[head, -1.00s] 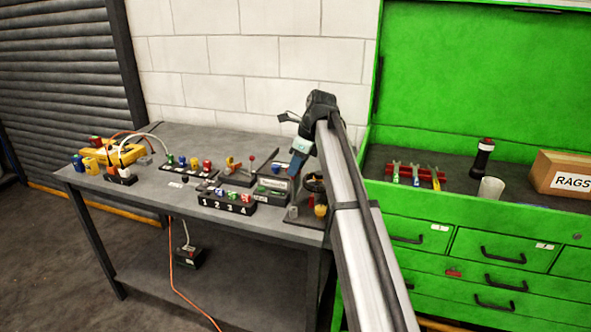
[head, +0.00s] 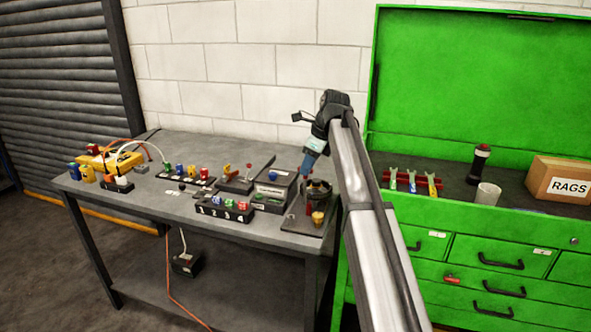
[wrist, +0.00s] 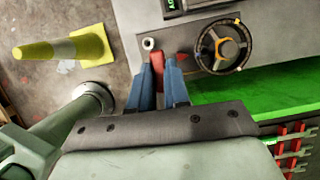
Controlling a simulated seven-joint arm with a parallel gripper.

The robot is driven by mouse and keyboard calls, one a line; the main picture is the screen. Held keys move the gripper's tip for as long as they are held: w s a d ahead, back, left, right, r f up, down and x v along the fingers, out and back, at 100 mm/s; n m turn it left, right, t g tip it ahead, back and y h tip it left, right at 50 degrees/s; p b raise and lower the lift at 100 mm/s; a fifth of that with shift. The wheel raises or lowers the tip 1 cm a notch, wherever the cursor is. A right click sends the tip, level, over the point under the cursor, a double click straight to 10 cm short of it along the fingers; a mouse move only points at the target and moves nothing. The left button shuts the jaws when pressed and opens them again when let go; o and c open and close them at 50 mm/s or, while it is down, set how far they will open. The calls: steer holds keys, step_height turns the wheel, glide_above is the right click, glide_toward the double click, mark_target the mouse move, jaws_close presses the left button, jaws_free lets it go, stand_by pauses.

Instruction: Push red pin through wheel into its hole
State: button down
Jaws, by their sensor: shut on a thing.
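My gripper (wrist: 160,82) has blue fingers shut on the red pin (wrist: 157,62), which shows between the fingertips in the wrist view. The pin's lower end is hidden by the fingers. In the head view my gripper (head: 307,168) is above the dark wheel (head: 318,189) at the table's right end. I cannot see the pin's hole clearly.
A small pale ring-topped post (wrist: 149,43) stands close to the fingertips. The grey table (head: 150,205) carries a numbered black block (head: 225,207) and several small devices left of my gripper. The green tool chest (head: 400,210) stands right. A yellow cone (wrist: 75,45) is on the floor.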

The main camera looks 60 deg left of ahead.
steer(key=shift+w+a+r, duration=1.55)
steer(key=shift+w+a, duration=1.45)
steer(key=shift+w, duration=0.35)
steer(key=shift+n, duration=0.3)
steer(key=shift+f, duration=4.85)
steer(key=c, duration=0.7)
jaws_free()
steer(key=shift+r, duration=0.15)
steer(key=v, duration=0.6)
steer(key=shift+w+r, duration=0.2)
steer(key=shift+r, duration=0.15)
